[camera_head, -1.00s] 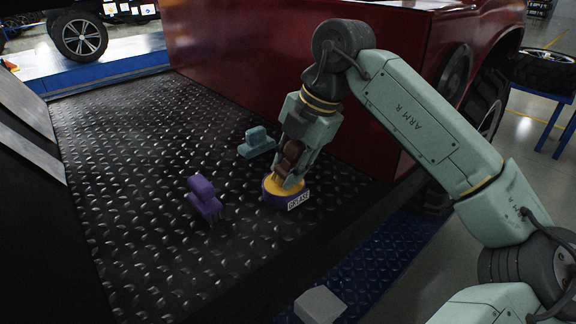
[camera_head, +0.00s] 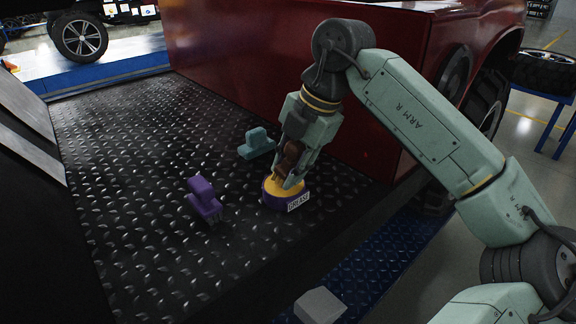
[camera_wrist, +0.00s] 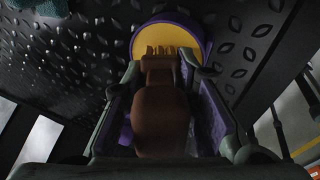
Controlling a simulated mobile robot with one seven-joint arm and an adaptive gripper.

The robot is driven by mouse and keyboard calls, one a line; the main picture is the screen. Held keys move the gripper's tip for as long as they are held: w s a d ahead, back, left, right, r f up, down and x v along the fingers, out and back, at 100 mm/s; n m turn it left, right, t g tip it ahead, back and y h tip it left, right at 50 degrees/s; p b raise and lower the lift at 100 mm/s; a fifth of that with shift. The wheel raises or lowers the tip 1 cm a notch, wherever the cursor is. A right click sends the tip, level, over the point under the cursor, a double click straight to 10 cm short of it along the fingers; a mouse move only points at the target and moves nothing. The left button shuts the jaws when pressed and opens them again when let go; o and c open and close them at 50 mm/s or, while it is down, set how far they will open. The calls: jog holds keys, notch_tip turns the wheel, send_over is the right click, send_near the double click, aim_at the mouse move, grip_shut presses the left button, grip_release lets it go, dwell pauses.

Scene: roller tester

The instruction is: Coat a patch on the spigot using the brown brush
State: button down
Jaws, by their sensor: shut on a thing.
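My gripper (camera_head: 293,168) is shut on the brown brush (camera_head: 289,156) and points down over the purple pot (camera_head: 271,196). The brush also shows between the fingers in the wrist view (camera_wrist: 160,115). The pot has a white label that seems to read GREASE. I cannot pick out the spigot in either view.
A teal brush (camera_head: 257,144) lies behind the pot. The red car body (camera_head: 250,65) rises close behind my gripper. A grey block (camera_head: 320,305) is at the bottom.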

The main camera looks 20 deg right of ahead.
jog(key=shift+r+p, duration=2.05)
jog(key=shift+r, duration=1.35)
notch_tip(320, 180, up, 9)
jog(key=p, duration=0.9)
jog(key=shift+r, duration=0.15)
jog(key=shift+s, duration=0.1)
